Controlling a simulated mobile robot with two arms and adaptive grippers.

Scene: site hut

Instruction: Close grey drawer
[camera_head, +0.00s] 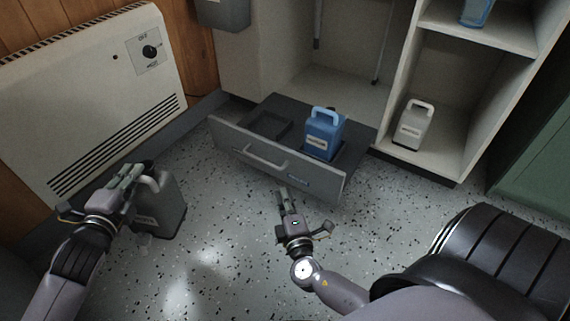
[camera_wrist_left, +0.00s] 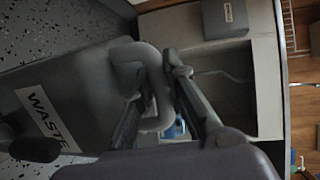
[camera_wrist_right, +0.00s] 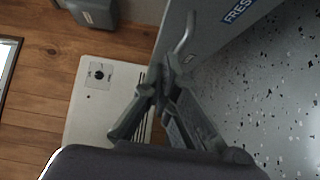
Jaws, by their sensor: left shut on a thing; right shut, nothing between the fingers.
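The grey drawer (camera_head: 230,140) is pulled out low over the floor under the cabinet. Its front has a bar handle (camera_head: 265,162) and a blue label, which reads "FRES" in the right wrist view. A blue jug (camera_head: 323,135) stands in its right compartment; the left compartment looks empty. My right gripper (camera_head: 284,190) is shut and empty, just in front of the drawer front, below the handle; the handle also shows in the right wrist view (camera_wrist_right: 185,40). My left gripper (camera_head: 143,170) is shut on the handle of a grey jug (camera_head: 165,208) labelled "WASTE" (camera_wrist_left: 45,110).
A white heater (camera_head: 90,90) stands against the wood wall at the left. A white jug (camera_head: 412,125) stands in the right cubby of the cabinet (camera_head: 455,150). A green cabinet (camera_head: 535,150) is at the far right. Speckled floor (camera_head: 220,250) is clear between my grippers.

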